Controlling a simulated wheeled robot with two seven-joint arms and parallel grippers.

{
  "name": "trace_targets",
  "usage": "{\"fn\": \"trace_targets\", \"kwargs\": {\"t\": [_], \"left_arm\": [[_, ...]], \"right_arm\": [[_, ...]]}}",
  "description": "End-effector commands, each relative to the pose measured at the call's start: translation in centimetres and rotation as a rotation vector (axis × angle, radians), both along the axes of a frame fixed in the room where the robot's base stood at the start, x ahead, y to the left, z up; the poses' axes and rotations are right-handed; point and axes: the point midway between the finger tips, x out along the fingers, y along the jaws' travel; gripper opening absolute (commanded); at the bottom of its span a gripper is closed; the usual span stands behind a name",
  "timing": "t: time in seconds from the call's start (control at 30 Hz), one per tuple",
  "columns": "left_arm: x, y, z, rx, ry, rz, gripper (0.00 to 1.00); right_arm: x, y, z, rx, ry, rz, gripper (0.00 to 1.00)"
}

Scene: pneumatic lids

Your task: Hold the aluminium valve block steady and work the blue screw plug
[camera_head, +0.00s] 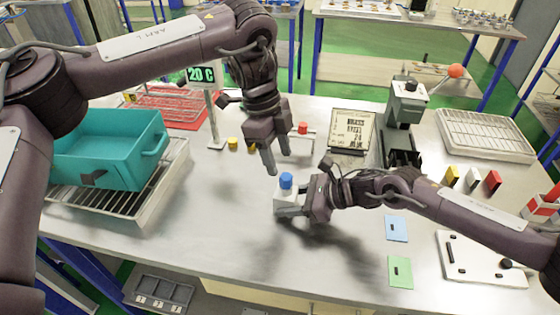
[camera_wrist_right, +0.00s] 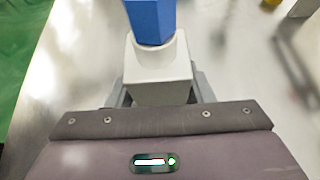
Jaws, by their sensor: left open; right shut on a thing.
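The aluminium valve block (camera_head: 287,203) is a pale, squarish block on the table in the middle of the head view. The blue screw plug (camera_head: 286,181) stands upright in its top. My right gripper (camera_head: 293,207) is shut on the block from the right. In the right wrist view the block (camera_wrist_right: 158,78) sits between the fingers, and the plug (camera_wrist_right: 150,20) rises from a round collar, its top cut off. My left gripper (camera_head: 279,160) is open and points down, above and just behind the plug, apart from it. The block's right side is hidden by my right gripper.
A teal bin (camera_head: 110,150) on a wire rack stands at left. Small yellow caps (camera_head: 233,144) and a red-topped piece (camera_head: 303,128) stand behind the block. A sign board (camera_head: 351,131) and a grey-green device (camera_head: 406,104) are farther back. The table front left of the block is clear.

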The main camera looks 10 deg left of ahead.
Motion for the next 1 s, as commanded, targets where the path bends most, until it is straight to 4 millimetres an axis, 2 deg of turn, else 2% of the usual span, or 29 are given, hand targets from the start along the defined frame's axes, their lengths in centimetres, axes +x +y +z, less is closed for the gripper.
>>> {"fn": "trace_targets", "kwargs": {"t": [0.03,0.2,0.53,0.67,0.77,1.0], "left_arm": [[0.1,0.1,0.4,0.001,-0.001,0.000,0.50],[0.1,0.3,1.3,0.000,0.000,0.000,0.50],[0.1,0.4,1.4,0.000,0.000,0.000,0.50],[0.2,0.5,2.1,0.000,-0.002,0.000,0.50],[0.3,0.8,3.5,0.001,-0.005,0.000,0.50],[0.6,2.0,8.4,0.003,-0.007,0.001,0.50]], "right_arm": [[-0.3,-0.2,-0.8,-0.012,0.011,0.001,0.27],[-0.3,-0.2,-0.8,-0.012,0.011,0.001,0.27],[-0.3,-0.2,-0.8,-0.012,0.011,0.001,0.27],[-0.3,-0.2,-0.8,-0.012,0.011,0.001,0.27],[-0.3,-0.2,-0.8,-0.012,0.011,0.001,0.27],[-0.3,-0.2,-0.8,-0.012,0.011,0.001,0.27]]}}
